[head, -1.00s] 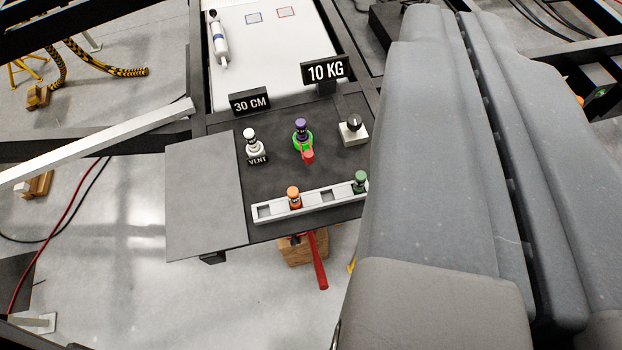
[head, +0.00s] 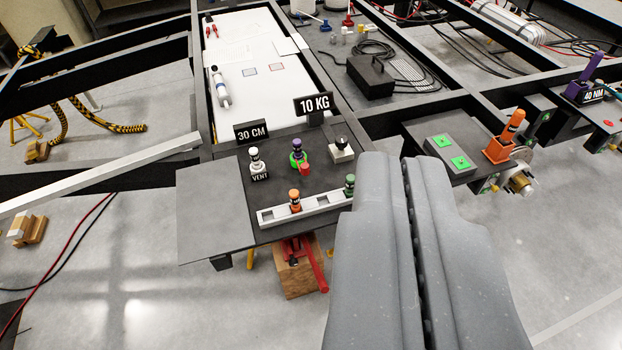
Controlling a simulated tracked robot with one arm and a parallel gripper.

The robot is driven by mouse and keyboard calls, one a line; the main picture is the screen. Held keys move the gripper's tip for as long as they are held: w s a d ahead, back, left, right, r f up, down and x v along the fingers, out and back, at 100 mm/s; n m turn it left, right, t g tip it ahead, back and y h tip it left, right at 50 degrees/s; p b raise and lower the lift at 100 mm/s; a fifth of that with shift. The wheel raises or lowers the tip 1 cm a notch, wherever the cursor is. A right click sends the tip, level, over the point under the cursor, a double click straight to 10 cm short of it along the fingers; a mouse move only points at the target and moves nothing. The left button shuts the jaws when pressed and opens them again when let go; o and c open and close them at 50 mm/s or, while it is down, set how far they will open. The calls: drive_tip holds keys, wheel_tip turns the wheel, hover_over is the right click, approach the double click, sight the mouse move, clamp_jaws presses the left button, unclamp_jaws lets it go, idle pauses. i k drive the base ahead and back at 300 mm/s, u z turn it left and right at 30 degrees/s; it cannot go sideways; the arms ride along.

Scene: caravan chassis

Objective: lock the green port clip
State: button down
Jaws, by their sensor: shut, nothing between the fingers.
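The green port clip (head: 297,160) is a bright green ring on the dark panel (head: 225,165). It sits around the base of an upright plug with a purple top (head: 297,146). A red tab (head: 305,169) shows at the clip's front right; whether it is latched cannot be told. My gripper (head: 402,160) is shut, its two large grey fingers together and empty. It shows to the right of the clip, apart from it in the picture, and covers the area just right of the panel.
A white-topped VENT plug (head: 254,160) stands left of the clip and a black knob on a pale block (head: 341,150) right. A white rail (head: 325,202) in front holds orange (head: 295,202) and green (head: 349,186) plugs. Signs (head: 251,131) and (head: 315,105) stand behind.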

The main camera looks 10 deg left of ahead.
sight(305, 168)
drive_tip(key=u, duration=0.3)
drive_tip(key=i, duration=1)
drive_tip(key=z, duration=0.05)
